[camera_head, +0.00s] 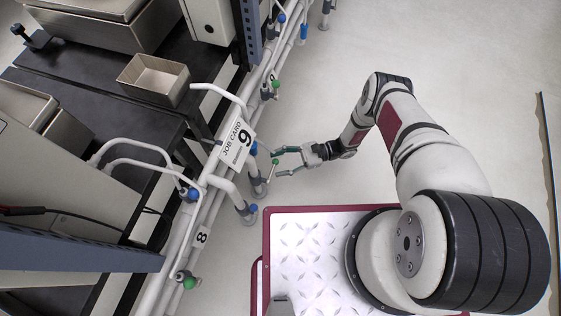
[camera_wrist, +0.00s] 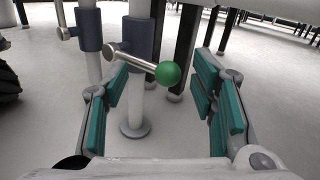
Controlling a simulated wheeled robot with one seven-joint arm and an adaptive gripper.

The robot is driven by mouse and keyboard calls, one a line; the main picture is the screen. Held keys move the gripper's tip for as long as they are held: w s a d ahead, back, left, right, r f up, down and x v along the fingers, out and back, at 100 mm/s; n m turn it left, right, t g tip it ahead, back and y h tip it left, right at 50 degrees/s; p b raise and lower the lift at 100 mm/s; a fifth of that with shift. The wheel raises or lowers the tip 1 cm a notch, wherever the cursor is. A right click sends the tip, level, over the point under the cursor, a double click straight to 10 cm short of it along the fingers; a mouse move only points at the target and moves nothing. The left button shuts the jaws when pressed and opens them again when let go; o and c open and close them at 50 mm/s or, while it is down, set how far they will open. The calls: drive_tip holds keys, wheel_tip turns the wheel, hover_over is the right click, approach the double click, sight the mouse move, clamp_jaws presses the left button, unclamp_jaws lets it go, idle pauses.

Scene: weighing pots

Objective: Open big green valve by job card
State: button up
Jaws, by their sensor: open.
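A white job card (camera_head: 236,143) with a large black digit, 6 or 9, hangs on the white pipes. A green ball-ended valve lever (camera_head: 274,161) sits beside the pipes, right of the card. In the wrist view, its green ball (camera_wrist: 168,74) is on a metal rod from a dark grey valve body on a vertical pipe. My gripper (camera_head: 275,163) is open, its fingers on either side of the lever. The wrist view shows the ball between the green finger pads (camera_wrist: 160,88), apart from both. Other green valve knobs show above (camera_head: 275,84) and at lower left (camera_head: 189,283).
Blue valve knobs (camera_head: 193,194) sit on neighbouring pipes. A black bench (camera_head: 115,97) with an open metal box (camera_head: 153,79) stands left of the pipes. A label reading 8 (camera_head: 201,238) is lower on the pipes. Floor at right is clear.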

clamp_jaws()
drive_tip(key=shift+r, duration=0.15)
